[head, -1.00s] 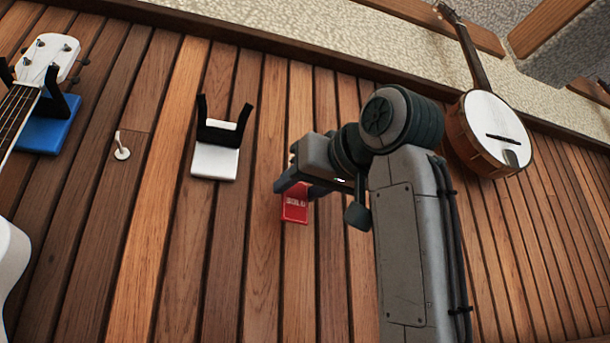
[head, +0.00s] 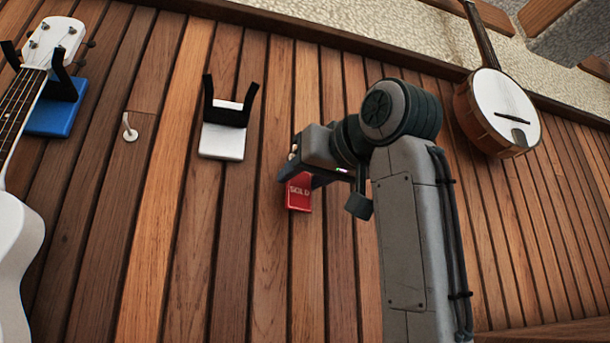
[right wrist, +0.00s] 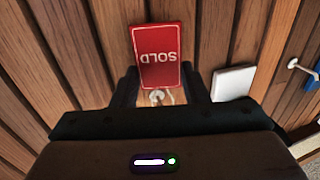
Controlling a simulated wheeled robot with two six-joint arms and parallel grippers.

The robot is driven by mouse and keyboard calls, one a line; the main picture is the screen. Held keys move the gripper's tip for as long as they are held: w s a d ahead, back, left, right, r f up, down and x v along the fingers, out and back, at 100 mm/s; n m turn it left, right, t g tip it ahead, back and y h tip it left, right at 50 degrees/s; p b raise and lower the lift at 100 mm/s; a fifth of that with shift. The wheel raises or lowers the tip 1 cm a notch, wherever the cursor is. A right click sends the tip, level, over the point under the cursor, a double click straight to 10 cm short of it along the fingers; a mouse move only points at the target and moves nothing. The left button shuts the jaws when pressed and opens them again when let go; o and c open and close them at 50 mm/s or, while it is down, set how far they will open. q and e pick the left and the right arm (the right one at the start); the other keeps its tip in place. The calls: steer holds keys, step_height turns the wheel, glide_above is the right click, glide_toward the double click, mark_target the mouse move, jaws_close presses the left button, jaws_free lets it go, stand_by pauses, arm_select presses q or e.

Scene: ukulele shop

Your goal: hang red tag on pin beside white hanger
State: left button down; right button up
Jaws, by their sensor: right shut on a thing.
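The red tag (head: 299,192), lettered SOLD, is in my right gripper (head: 290,176). In the right wrist view the tag (right wrist: 158,50) shows upside down between the two fingers of my right gripper (right wrist: 158,82). A small pale pin (right wrist: 157,97) shows just below the tag, between the fingers. Its tip (head: 293,155) just shows beside the gripper in the head view. I cannot tell whether tag and pin touch. The white hanger (head: 222,143), with black prongs, is on the wall left of the gripper; it also shows in the right wrist view (right wrist: 232,83). My left gripper is out of view.
Another white pin (head: 130,134) is on the wall left of the white hanger. A white ukulele (head: 18,250) hangs on a blue hanger (head: 55,117) at the far left. A banjo (head: 497,110) hangs at the upper right. The plank wall (head: 250,260) below the hanger is bare.

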steer(key=o, duration=1)
steer(key=shift+s+d+f+b, duration=0.1)
steer(key=shift+s+d+b, duration=0.2)
steer(key=shift+s+b, duration=0.15)
steer(key=b+v, duration=0.4)
steer(key=v, duration=0.5)
steer(key=shift+s+d, duration=0.2)
steer(key=shift+s, duration=0.2)
